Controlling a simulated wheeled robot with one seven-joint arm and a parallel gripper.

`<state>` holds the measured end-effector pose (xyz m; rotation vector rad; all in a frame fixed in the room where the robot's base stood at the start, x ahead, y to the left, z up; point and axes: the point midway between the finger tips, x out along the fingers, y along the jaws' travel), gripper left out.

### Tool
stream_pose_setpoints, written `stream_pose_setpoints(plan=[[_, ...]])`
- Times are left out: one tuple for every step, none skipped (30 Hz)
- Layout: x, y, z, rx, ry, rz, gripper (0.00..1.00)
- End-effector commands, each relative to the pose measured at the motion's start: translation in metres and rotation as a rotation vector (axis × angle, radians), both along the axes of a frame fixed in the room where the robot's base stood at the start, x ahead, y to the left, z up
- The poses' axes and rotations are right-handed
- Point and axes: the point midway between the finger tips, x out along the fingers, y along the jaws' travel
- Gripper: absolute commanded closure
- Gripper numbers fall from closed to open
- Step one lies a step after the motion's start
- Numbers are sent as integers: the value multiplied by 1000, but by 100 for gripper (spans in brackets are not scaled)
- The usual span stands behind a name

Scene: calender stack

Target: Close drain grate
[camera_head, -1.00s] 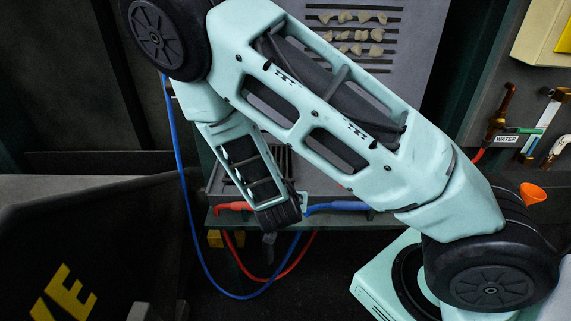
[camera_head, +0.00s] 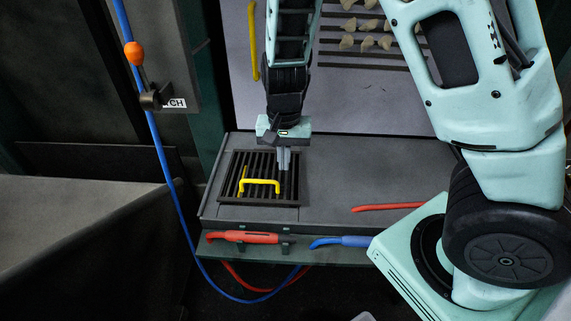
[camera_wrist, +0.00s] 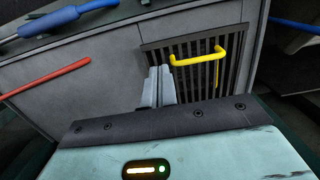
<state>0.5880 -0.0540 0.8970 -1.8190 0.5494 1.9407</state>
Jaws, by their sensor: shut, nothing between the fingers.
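The drain grate (camera_head: 232,170) is a dark slatted panel at the left end of the grey ledge in the head view. It appears to lie about level with the ledge; I cannot tell whether it is fully seated. A yellow handle (camera_head: 262,182) stands on it. In the wrist view the grate (camera_wrist: 205,82) and the handle (camera_wrist: 200,58) fill the upper right. My gripper (camera_head: 284,166) points down over the right part of the grate, beside the handle. Its fingers (camera_wrist: 159,74) are shut and empty. I cannot tell whether the tips touch the slats.
A red hose wand (camera_head: 245,237) and a blue one (camera_head: 342,242) hang along the ledge's front. A red rod (camera_head: 388,207) lies on the ledge at right. A blue hose (camera_head: 166,170) runs down the left, near an orange-knobbed lever (camera_head: 134,54). The ledge's middle is clear.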

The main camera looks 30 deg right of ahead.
Motion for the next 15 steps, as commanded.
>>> stream_pose_setpoints(plan=[[-2, -1, -12, -2, 5, -3, 100], [-2, 0, -19, -2, 5, -3, 100], [-2, 0, -27, -2, 5, -4, 100], [-3, 0, -33, -2, 5, -3, 100], [-4, 0, -40, -2, 6, -4, 100], [-3, 0, -48, -2, 4, -5, 100], [-4, 1, -55, -1, 6, -4, 100], [-4, 1, -61, -2, 5, -4, 100], [-5, 1, -69, -2, 5, -5, 100], [-5, 2, -75, -1, 4, -5, 100], [-5, 2, -81, -2, 3, -4, 100], [-6, 2, -88, -1, 4, -5, 100], [-6, 2, -92, -1, 3, -4, 100], [-6, 2, -97, -2, 3, -5, 100], [-6, 3, -102, -1, 2, -5, 100]])
